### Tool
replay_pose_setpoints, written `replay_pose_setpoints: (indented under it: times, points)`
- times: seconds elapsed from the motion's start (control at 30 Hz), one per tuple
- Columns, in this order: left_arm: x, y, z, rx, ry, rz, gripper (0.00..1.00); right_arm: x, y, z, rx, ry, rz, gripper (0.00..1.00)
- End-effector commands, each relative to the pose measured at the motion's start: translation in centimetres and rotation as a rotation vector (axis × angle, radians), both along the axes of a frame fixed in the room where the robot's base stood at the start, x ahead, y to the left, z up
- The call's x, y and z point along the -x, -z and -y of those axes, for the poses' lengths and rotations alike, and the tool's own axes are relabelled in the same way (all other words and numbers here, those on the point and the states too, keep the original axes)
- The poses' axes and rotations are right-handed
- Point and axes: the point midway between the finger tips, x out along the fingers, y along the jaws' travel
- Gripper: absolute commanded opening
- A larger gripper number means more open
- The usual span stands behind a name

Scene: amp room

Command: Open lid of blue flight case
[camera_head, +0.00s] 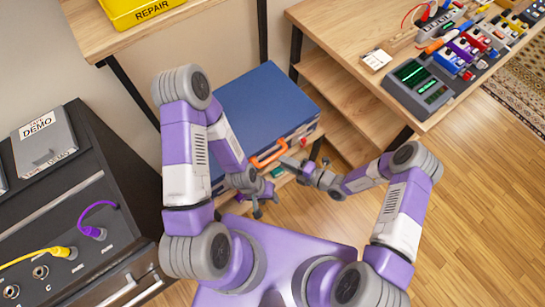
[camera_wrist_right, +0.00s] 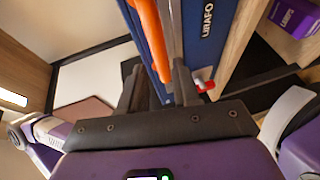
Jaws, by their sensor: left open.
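The blue flight case (camera_head: 262,100) sits on a low shelf in the head view, its lid down. Its orange handle (camera_head: 268,155) is on the front side. The blue front, with white lettering, fills the upper middle of the right wrist view (camera_wrist_right: 208,35). My right gripper (camera_head: 292,163) is at the case front, just right of the handle. In the wrist view its fingers (camera_wrist_right: 158,85) are apart, with the handle and case front showing between them; contact is unclear. My left gripper (camera_head: 266,206) is open, below and in front of the case, apart from the handle.
A wooden bench (camera_head: 345,40) with pedals and a meter (camera_head: 418,83) is at the upper right. A black cabinet (camera_head: 100,190) with cables stands at left. A yellow REPAIR bin (camera_head: 138,10) is on an upper shelf. Wood floor (camera_head: 480,200) is clear at right.

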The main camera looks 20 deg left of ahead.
Motion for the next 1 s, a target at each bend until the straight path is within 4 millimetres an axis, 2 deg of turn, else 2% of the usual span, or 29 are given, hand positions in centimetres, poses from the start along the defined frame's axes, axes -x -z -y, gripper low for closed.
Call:
replay_pose_setpoints:
  times: [0.2,0.33,0.5,0.73,0.77,0.93,1.0]
  points:
    - [0.0,1.0,0.0,0.0,0.0,0.0,0.43,-0.8,0.8,-3.5,0.001,-0.007,0.004,0.32]
    - [0.0,1.3,0.0,0.0,0.0,0.0,0.43,-1.2,1.1,-5.1,0.003,-0.007,0.004,0.32]
    - [0.0,1.5,0.0,0.0,0.0,0.0,0.43,-1.5,1.2,-6.0,0.004,-0.005,0.004,0.32]
    - [0.0,1.4,0.0,0.0,0.0,0.0,0.43,-1.5,1.1,-6.0,0.004,-0.005,0.004,0.32]
    - [0.0,1.4,0.0,0.0,0.0,0.0,0.43,-1.5,1.1,-6.0,0.004,-0.005,0.004,0.3]
    - [0.0,1.4,0.0,0.0,0.0,0.0,0.43,-1.5,1.1,-6.0,0.004,-0.005,0.004,0.04]
    - [0.0,1.4,0.0,0.0,0.0,0.0,0.43,-1.5,1.1,-6.0,0.004,-0.005,0.004,0.0]
